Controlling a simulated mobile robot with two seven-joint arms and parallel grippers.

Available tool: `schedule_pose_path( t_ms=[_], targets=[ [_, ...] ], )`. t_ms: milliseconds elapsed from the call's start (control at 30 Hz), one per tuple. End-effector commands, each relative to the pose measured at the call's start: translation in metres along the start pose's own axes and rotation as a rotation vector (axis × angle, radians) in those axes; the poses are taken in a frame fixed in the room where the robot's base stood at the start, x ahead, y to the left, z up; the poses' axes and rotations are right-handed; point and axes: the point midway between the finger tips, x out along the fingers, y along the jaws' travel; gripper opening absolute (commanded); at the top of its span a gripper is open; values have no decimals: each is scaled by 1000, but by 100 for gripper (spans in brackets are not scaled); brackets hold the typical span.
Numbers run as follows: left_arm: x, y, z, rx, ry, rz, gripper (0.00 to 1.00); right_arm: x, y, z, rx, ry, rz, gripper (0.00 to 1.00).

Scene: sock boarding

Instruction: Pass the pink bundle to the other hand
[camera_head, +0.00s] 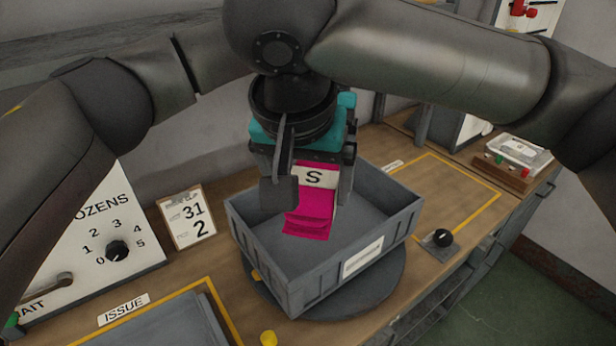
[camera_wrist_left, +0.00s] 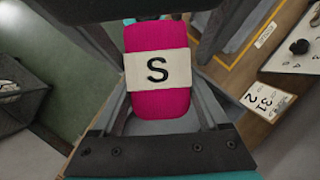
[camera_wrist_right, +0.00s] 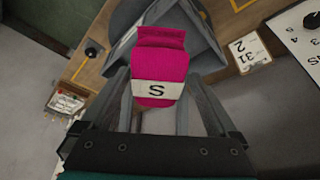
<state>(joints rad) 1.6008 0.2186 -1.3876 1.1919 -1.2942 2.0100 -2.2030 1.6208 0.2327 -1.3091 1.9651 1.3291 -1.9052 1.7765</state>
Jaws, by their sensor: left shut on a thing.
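The pink bundle (camera_head: 309,212) has a white band marked S and hangs above the grey bin. In the left wrist view the bundle (camera_wrist_left: 160,104) sits between the fingers of my left gripper (camera_wrist_left: 160,90), which is shut on it. In the right wrist view the bundle (camera_wrist_right: 163,62) shows with its band end between the fingers of my right gripper (camera_wrist_right: 160,98). I cannot tell whether those fingers press on it. In the head view the grippers overlap above the bin, and my right arm hides much of the left one.
The grey bin (camera_head: 300,290) looks empty and stands on a round turntable (camera_head: 385,290) on the wooden bench. A yellow-outlined area (camera_head: 450,195) to its right is clear. A black knob (camera_head: 442,238), a 31/2 card (camera_head: 186,215) and a dial board (camera_head: 85,250) stand nearby.

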Motion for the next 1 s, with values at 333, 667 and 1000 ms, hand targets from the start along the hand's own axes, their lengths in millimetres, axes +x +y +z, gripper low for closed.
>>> schedule_pose_path(
  t_ms=[333,667,1000],
  targets=[
    [0,0,0,1,0,1,16,-1,0,0,0,1,-2,54],
    [0,2,0,2,1,3,16,-1,-2,0,0,1,-6,17],
    [0,1,0,1,0,2,100,-1,-1,0,0,2,-4,16]
  ],
)
